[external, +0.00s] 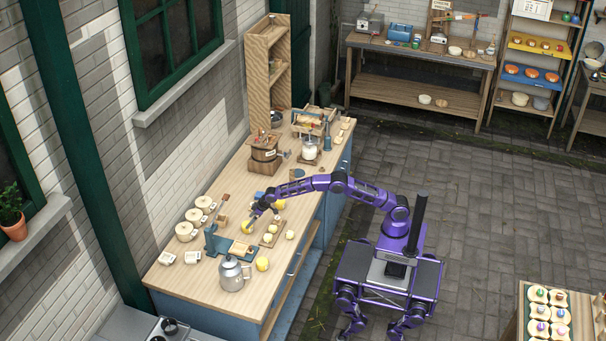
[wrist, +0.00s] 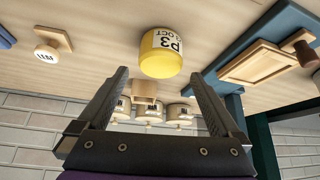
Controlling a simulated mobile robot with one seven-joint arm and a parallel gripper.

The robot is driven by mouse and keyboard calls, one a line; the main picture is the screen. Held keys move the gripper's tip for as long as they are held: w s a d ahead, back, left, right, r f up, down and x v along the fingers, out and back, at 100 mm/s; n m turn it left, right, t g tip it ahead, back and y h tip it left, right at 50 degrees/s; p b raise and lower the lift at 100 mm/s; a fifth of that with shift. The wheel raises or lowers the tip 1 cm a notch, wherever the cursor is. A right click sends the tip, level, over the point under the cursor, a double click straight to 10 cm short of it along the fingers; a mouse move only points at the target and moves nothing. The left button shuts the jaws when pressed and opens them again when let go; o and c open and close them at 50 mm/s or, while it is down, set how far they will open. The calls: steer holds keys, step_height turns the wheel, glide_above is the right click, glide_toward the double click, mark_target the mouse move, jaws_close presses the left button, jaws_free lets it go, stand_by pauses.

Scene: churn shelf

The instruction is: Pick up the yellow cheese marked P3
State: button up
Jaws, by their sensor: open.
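The yellow cheese marked P3 (wrist: 161,58) is a short round block with a white label, standing on the wooden counter in the wrist view. It lies just beyond and between my fingertips, not touching either. My gripper (wrist: 159,75) is open and empty, with its two dark fingers spread wider than the cheese. In the external view my gripper (external: 257,209) reaches low over the counter, close to a yellow cheese (external: 246,226) that seems to be the same one; its label cannot be read there.
A blue frame with a wooden board (wrist: 262,62) stands close on the right in the wrist view. A small pale labelled piece (wrist: 47,50) is at left. A metal kettle (external: 232,274) stands near the counter's front end.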

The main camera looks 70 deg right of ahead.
steer(key=shift+x, duration=2.35)
steer(key=c, duration=1.4)
